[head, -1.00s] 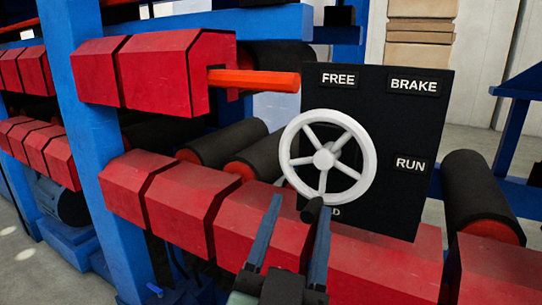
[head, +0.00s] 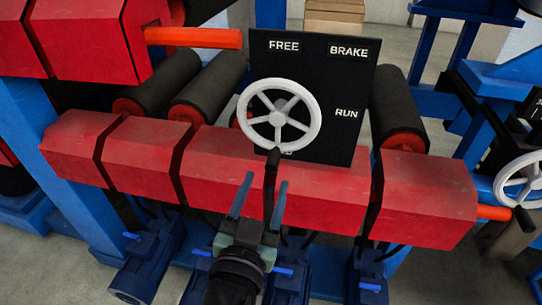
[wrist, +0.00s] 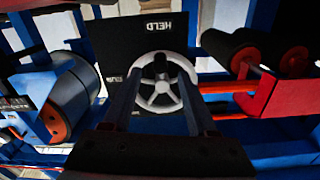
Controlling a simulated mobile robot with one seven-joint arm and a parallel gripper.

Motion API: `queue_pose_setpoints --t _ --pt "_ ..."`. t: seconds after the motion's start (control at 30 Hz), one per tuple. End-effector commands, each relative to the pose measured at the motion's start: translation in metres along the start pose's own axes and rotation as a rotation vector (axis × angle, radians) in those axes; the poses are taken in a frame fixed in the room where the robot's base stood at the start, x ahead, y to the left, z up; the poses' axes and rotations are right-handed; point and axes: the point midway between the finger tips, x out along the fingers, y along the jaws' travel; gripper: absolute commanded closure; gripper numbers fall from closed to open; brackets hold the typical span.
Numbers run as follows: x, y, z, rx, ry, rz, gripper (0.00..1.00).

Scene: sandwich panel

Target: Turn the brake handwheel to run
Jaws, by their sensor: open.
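The white spoked brake handwheel (head: 280,112) sits on a black panel (head: 338,142) labelled FREE (head: 284,46), BRAKE (head: 348,52) and RUN (head: 346,113). A label below the wheel is mostly hidden in the head view; the wrist view shows HELD (wrist: 157,28) upside down. A dark handle (head: 272,160) stands at the wheel's lower rim, on the HELD side. My gripper (head: 265,183) is open, in front of and below the wheel. The handle appears between its fingers in the head view; I cannot tell about contact. The wheel (wrist: 161,91) shows between the fingers in the wrist view.
Red angular housings (head: 235,160) run below the panel. An orange bar (head: 195,38) juts out at upper left. Black rollers (head: 400,105) flank the panel. A second white handwheel (head: 521,181) stands at far right. Blue motors (head: 150,262) sit low in front.

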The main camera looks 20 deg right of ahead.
Motion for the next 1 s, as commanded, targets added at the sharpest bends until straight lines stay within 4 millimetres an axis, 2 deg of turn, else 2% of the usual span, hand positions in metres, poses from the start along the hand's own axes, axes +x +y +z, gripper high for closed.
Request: queue_pose_setpoints --t 0.1,0.3,0.5,0.73,0.77,1.0 --pt "0.025 0.0 -0.003 0.0 0.001 0.002 0.42" --pt "0.053 0.0 -0.002 0.0 0.001 0.0 0.42" --pt "0.063 0.0 -0.001 0.001 0.0 0.0 0.42" --pt "0.064 0.0 0.0 0.001 0.0 -0.001 0.42" --pt "0.064 0.0 0.0 0.001 0.0 -0.001 0.43" --pt "0.063 0.0 0.0 0.0 0.0 -0.001 0.87"
